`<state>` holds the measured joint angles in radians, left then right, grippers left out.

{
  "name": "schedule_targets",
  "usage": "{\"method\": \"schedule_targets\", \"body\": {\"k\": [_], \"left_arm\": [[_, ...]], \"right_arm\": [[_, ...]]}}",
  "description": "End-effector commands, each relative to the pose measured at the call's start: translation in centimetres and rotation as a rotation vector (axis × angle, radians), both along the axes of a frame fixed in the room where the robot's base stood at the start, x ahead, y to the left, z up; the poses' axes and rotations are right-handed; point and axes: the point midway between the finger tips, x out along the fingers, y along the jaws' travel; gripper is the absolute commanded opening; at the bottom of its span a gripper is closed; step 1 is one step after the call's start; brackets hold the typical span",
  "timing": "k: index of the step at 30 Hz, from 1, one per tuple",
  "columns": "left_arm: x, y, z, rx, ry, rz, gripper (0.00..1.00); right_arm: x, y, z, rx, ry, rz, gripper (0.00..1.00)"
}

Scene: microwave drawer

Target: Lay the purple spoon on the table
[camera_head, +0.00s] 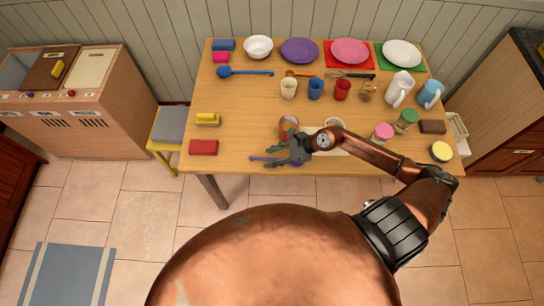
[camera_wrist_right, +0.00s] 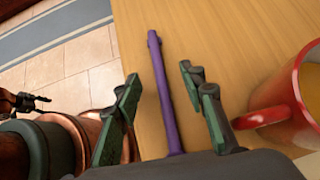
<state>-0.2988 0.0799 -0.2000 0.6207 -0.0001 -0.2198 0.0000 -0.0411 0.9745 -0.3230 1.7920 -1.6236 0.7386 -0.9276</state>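The purple spoon (camera_head: 262,158) is at the table's front edge, its thin handle sticking out left of my right gripper (camera_head: 285,156). In the right wrist view the purple handle (camera_wrist_right: 164,90) runs between the two fingers of my right gripper (camera_wrist_right: 165,85). The fingers are apart, with a gap on each side of the handle. The spoon's head is hidden behind the gripper. Whether the handle touches the table is hard to tell. A dark shape at the left of the right wrist view looks like my left gripper (camera_wrist_right: 22,101), too small to read.
The wooden table (camera_head: 240,105) holds many items. A red mug (camera_wrist_right: 288,103) stands close beside my right gripper. A red block (camera_head: 203,147) and a yellow sponge (camera_head: 208,119) lie to the left. Cups, plates and a blue ladle (camera_head: 245,72) are farther back.

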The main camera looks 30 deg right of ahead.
Motion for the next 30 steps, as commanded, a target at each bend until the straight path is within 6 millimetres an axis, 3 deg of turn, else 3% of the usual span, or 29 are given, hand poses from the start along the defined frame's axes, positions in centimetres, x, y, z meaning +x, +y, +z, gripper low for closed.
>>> {"method": "schedule_targets", "body": {"k": [13,22,30], "left_arm": [[-0.23,0.03,-0.01,0.0,0.003,0.0,0.63],[-0.23,0.03,-0.01,0.0,0.003,0.0,0.63],[-0.34,0.28,0.02,0.002,0.004,0.0,0.63]], "right_arm": [[-0.01,0.01,-0.01,0.0,0.0,0.0,0.38],[-0.01,0.01,-0.01,0.0,0.0,0.0,0.58],[-0.03,-0.05,0.0,-0.001,0.001,0.0,0.59]]}}
